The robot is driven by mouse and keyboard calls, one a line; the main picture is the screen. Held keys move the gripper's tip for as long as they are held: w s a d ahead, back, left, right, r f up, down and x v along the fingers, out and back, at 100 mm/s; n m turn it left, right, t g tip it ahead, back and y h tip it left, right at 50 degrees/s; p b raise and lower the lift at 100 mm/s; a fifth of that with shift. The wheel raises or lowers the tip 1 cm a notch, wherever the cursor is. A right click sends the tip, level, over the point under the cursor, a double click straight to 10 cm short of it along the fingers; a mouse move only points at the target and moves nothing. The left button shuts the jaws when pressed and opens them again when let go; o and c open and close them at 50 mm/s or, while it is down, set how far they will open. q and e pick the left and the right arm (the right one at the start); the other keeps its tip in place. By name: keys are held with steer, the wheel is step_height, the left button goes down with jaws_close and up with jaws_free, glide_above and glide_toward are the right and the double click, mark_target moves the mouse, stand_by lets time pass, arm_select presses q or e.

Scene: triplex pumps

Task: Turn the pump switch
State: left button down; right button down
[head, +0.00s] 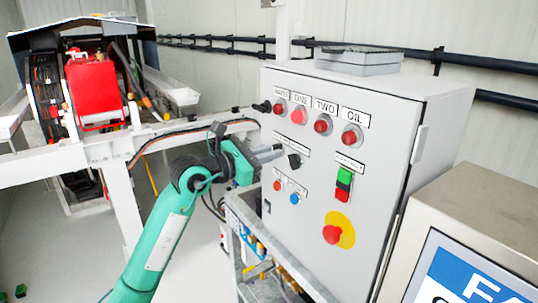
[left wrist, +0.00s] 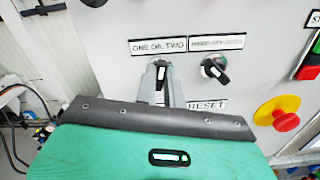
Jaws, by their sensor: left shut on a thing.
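The grey control cabinet (head: 375,215) stands in the middle of the head view. My left gripper (head: 275,153) reaches its front from the left. In the left wrist view the gripper (left wrist: 161,80) is shut on a black and white selector switch (left wrist: 161,73) under the label "ONE OIL TWO". The switch's white mark looks close to upright. The fingers hide its sides, and the gripper hides it in the head view. A second black selector switch (left wrist: 214,69), free and turned at a slant, sits to its right; it also shows in the head view (head: 294,160).
Above are red lamps (head: 321,124). Below right are a green and red button pair (head: 343,184) and a red emergency stop (head: 332,234) on yellow. A blue button (head: 295,198) sits lower. A metal box with a screen (head: 480,230) stands close at right; a red machine (head: 92,90) is at left.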

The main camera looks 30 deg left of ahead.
arm_select(q)
steer(key=n+p, duration=0.5)
steer(key=n, duration=0.6)
steer(key=shift+n, duration=0.3)
stand_by(0.4)
steer(key=c, duration=1.5)
jaws_free()
